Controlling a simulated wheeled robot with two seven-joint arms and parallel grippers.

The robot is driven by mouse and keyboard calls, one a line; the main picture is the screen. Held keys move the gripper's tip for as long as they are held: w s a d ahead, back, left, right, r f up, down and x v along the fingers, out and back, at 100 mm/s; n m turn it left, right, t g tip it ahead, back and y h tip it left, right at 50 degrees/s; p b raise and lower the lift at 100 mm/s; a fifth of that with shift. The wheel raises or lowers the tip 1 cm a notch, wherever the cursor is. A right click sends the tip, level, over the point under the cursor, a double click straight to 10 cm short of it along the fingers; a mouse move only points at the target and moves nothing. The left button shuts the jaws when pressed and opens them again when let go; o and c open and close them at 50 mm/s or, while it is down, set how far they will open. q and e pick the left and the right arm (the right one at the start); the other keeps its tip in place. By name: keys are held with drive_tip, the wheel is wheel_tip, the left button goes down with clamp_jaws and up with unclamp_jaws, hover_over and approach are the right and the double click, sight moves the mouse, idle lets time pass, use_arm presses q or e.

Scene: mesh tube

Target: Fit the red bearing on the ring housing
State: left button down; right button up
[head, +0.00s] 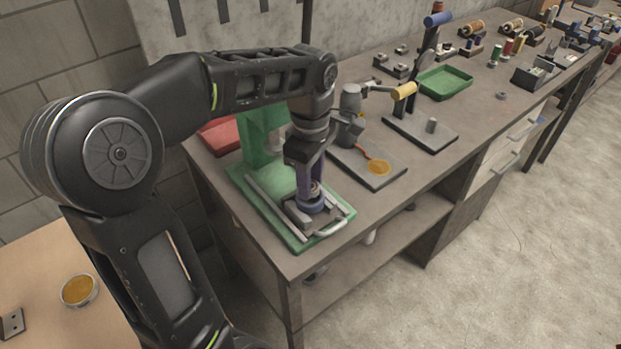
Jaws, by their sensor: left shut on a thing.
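My left gripper (310,190) points down over the green base plate (290,238) of a press-like fixture at the left end of the workbench. It is shut on a small part, taken as the red bearing, which the fingers mostly hide. A dark blue ring (311,206), which looks like the ring housing, sits on a grey block (297,217) right under the fingertips. Whether the bearing touches or sits in the ring cannot be told. My right gripper is not in view.
Green upright (262,137) stands behind the gripper, a red tray (220,135) to its left. The bench front edge is close.

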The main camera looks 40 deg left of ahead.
use_arm(q)
drive_tip(key=shift+f+b, duration=0.6)
drive_tip(key=shift+f, duration=0.25)
idle(0.8)
drive_tip(key=c, duration=0.9)
unclamp_jaws()
wheel_tip(320, 180, up, 8)
drive_tip(key=p, duration=0.1)
drive_tip(key=shift+f, duration=0.1)
